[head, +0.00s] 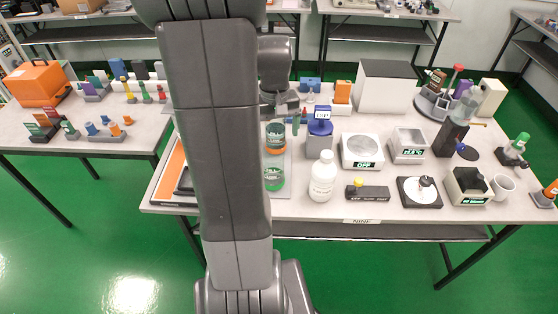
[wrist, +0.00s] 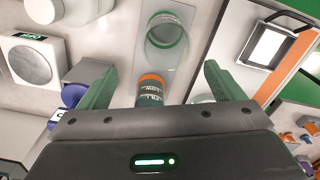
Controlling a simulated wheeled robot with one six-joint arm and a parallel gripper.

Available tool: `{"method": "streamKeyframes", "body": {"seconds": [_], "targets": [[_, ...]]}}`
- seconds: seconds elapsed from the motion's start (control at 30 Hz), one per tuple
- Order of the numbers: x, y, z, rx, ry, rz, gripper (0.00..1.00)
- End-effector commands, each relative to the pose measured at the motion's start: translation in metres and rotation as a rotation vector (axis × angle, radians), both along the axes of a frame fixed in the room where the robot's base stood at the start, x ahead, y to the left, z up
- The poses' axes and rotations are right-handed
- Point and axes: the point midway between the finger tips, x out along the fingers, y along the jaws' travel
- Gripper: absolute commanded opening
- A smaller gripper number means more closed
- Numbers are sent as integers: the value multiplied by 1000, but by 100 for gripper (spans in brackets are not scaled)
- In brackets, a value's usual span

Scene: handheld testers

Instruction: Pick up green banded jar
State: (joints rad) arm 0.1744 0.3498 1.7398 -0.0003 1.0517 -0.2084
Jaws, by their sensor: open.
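The green banded jar (head: 273,178) stands on a pale mat near the front of the middle table, right beside my arm in the head view. In the wrist view it is the clear round jar with a green ring (wrist: 168,38), at top centre. An orange banded jar (head: 276,138) stands behind it; in the wrist view this orange and dark jar (wrist: 149,88) is nearer to my gripper. My gripper (wrist: 160,76) is open, its two green fingers apart on either side of the orange banded jar's position in the picture. Nothing is seen held. My arm hides part of the mat.
A white bottle (head: 322,176) stands right of the green banded jar. A blue-topped device (head: 319,128) and a white scale (head: 361,151) are further right. A framed tray (wrist: 272,45) lies beside the mat. Other testers crowd the table's right side.

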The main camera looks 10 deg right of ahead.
Motion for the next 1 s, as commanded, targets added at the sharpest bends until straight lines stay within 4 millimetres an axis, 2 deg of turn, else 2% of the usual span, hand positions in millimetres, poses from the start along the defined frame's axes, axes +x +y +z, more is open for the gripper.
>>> {"method": "streamKeyframes", "body": {"seconds": [0.3, 0.4, 0.63, 0.9, 1.0], "targets": [[-2, 1, -59, 2, 6, 0, 88], [-1, 1, -73, 1, 5, 0, 88], [-1, 2, -88, 1, 3, 0, 88], [-2, 8, -124, 1, 4, 0, 88], [-2, 8, -131, 1, 3, 0, 88]]}}
